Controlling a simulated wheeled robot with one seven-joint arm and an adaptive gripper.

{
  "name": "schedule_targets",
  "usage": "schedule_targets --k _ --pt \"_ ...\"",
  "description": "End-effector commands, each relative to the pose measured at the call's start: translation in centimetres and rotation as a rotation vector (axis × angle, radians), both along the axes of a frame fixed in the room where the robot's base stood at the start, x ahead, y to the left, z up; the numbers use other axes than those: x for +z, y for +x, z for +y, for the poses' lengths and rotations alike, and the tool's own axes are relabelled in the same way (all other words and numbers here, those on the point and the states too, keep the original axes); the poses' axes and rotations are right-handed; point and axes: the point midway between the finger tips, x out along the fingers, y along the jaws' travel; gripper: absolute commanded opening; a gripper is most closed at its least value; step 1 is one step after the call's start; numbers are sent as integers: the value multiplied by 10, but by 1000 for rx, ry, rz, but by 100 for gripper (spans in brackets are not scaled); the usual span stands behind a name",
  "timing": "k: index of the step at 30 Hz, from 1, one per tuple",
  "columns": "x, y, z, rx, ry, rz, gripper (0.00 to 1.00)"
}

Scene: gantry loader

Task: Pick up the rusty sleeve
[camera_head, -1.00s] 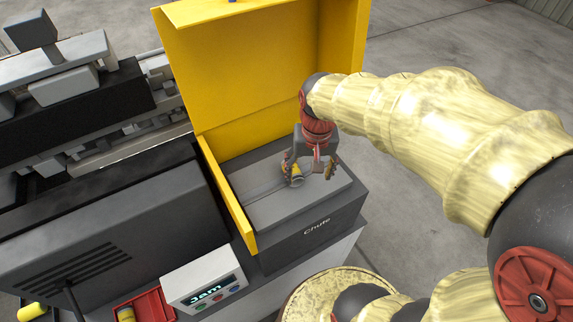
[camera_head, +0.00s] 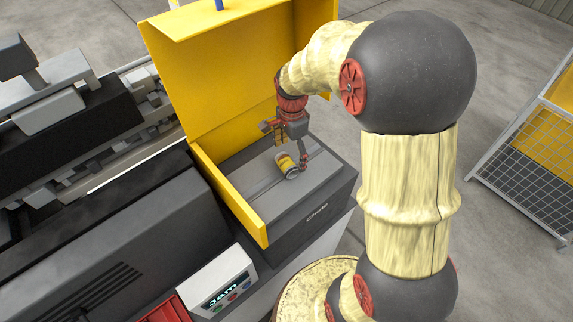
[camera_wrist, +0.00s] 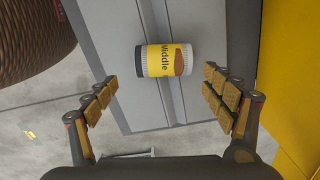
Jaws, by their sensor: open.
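The sleeve (camera_head: 287,165) is a short cylinder with a yellow band, lying on its side on the grey chute top. In the wrist view the sleeve (camera_wrist: 166,60) shows the word "Middle", a rust-brown patch, a dark left end and a pale ribbed right end. My gripper (camera_head: 286,147) is open and empty over the chute, close to the sleeve. In the wrist view its two fingers (camera_wrist: 160,88) stand wide apart, left and right of the sleeve's ends, with the sleeve just ahead of the fingertips. No contact shows.
The chute (camera_head: 318,190) has a tall yellow guard (camera_head: 215,75) behind and a low yellow wall on its left. A "Jam" display box (camera_head: 217,283) stands in front. A mesh fence (camera_head: 525,165) is at right. A brown woven round thing (camera_wrist: 30,40) shows at upper left in the wrist view.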

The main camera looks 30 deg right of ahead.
Motion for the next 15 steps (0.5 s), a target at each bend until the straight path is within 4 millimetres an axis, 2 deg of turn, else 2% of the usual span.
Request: schedule_targets --k 9,15 --pt "-39 5 13 2 1 3 83" --pt "-51 6 12 2 0 0 83"
